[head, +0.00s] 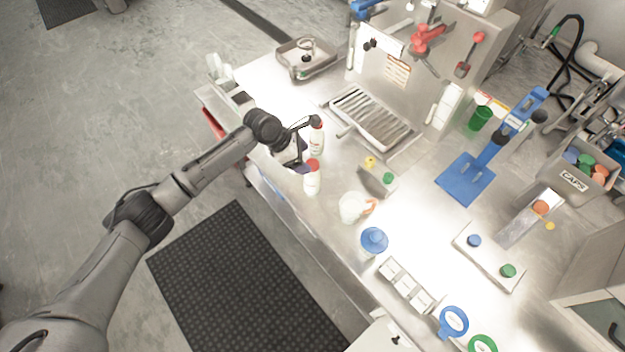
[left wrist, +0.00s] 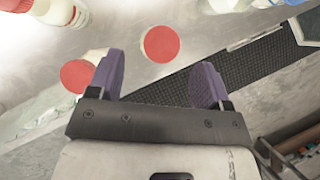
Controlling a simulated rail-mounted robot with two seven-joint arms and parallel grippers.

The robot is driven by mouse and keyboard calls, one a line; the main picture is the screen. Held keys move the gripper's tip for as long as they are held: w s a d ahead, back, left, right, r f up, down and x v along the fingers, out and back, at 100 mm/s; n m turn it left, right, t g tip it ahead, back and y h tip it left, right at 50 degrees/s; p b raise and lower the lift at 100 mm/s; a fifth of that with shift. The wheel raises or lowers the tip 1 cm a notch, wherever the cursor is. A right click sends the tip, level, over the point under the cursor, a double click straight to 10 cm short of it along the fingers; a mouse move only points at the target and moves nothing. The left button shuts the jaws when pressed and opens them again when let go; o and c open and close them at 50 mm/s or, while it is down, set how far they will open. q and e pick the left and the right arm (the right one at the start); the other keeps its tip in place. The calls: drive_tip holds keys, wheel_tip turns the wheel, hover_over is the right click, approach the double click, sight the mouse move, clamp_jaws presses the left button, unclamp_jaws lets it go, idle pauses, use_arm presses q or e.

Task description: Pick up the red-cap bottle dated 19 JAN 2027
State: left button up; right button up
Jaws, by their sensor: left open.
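Two white bottles with red caps stand near the table's left edge in the head view, a nearer one (head: 312,182) and a farther one (head: 317,141). My left gripper (head: 302,167) is low beside them, open and empty. In the left wrist view two round red caps show from above: one cap (left wrist: 160,43) lies ahead of the gap between the purple fingers (left wrist: 158,80), the other cap (left wrist: 77,75) is outside the left finger. Part of another bottle (left wrist: 62,12) shows at the upper left. No date is readable. My right gripper is not in view.
A white rounded container (head: 352,207) and a blue-topped item (head: 374,240) stand farther along the table's front edge. A grated drip tray (head: 372,118) and a metal pan (head: 305,58) lie behind. A black floor mat (head: 245,285) lies below the edge.

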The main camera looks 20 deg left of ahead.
sight(311, 163)
use_arm(q)
drive_tip(key=shift+b+x, duration=0.4)
drive_tip(key=shift+x, duration=2.15)
drive_tip(key=shift+d+r, duration=0.1)
drive_tip(key=shift+d, duration=0.05)
drive_tip(key=shift+c, duration=0.2)
clamp_jaws()
